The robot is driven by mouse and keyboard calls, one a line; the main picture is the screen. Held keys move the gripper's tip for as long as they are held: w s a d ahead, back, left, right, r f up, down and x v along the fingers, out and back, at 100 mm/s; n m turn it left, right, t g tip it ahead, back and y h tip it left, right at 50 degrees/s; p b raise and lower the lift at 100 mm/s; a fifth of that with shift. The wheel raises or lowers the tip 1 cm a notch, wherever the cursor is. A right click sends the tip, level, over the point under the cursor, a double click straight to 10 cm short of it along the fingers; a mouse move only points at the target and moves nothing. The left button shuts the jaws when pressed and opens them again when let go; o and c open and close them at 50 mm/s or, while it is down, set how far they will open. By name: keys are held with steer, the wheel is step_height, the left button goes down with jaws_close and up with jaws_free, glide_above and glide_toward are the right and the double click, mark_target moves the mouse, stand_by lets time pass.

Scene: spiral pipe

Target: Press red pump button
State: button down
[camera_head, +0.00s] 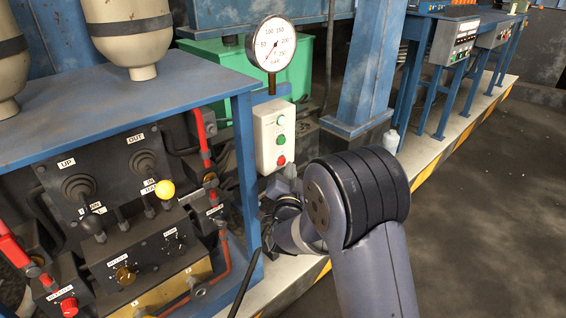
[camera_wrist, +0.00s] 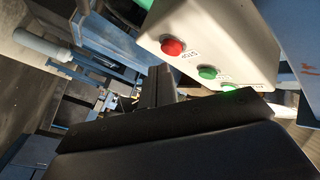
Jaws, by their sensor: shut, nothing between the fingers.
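A white control box (camera_head: 262,148) is mounted beside the blue bench, below a round pressure gauge. Its red button (camera_head: 282,161) sits at the bottom, under two green buttons (camera_head: 280,139). In the wrist view the box (camera_wrist: 201,17) appears turned, with the red button (camera_wrist: 173,47) labelled STOP and the green buttons (camera_wrist: 208,72) to its right. My gripper (camera_head: 286,180) is just below the box in the head view, partly hidden by my arm. In the wrist view my gripper's dark fingers (camera_wrist: 159,86) are shut and empty, below the red button in the picture. They look apart from it.
The blue bench (camera_head: 100,105) with a valve panel, levers and another red knob (camera_head: 68,307) stands at the left. The pressure gauge (camera_head: 273,44) rises above the box. A blue post (camera_head: 365,65) stands to the right. Open dark floor (camera_head: 480,230) lies at the right.

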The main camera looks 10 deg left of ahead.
steer(key=shift+w+a, duration=0.1)
stand_by(0.3)
steer(key=shift+w+a+b, duration=0.2)
steer(key=shift+b, duration=0.2)
steer(key=shift+w+a, duration=0.25)
steer(key=shift+a, duration=0.05)
stand_by(0.6)
steer(key=shift+s+d+b, duration=0.55)
steer(key=shift+d+b, duration=0.05)
steer(key=shift+b, duration=0.1)
steer(key=s+d+b, duration=0.1)
steer(key=d, duration=0.1)
steer(key=s+d+b, duration=0.1)
steer(key=s, duration=0.1)
steer(key=shift+s+d, duration=0.15)
steer(key=shift+d, duration=0.2)
stand_by(0.7)
